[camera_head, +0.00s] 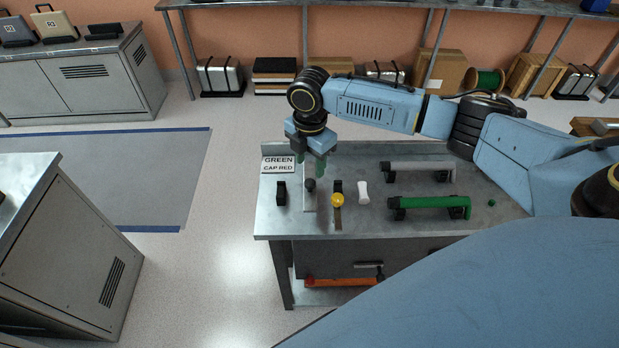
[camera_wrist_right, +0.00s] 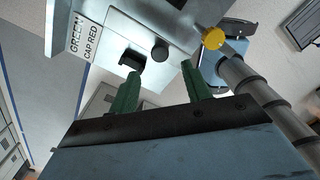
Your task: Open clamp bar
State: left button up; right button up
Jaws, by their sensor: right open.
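My right gripper (camera_head: 312,166) is open and empty, pointing down over the back left of the workbench. Its two green fingers also show in the right wrist view (camera_wrist_right: 161,88). A pale upright plate with a dark knob (camera_head: 310,186) is just below the fingers; the knob also shows in the wrist view (camera_wrist_right: 159,50), apart from the fingers. To its right is a narrow brownish bar (camera_head: 338,220) with a yellow ball (camera_head: 337,200), also in the wrist view (camera_wrist_right: 214,38). I cannot tell which part is the clamp bar. My left gripper is out of view.
A black block (camera_head: 281,193) stands left of the knob, by a sign reading GREEN CAP RED (camera_head: 278,164). A white cylinder (camera_head: 363,192), a grey tube (camera_head: 420,166) and a green tube (camera_head: 430,203) on black supports are to the right.

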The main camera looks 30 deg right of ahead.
aim_at(310, 182)
notch_tip(310, 182, down, 7)
jog(key=shift+r, duration=0.2)
grip_shut()
dwell(0.4)
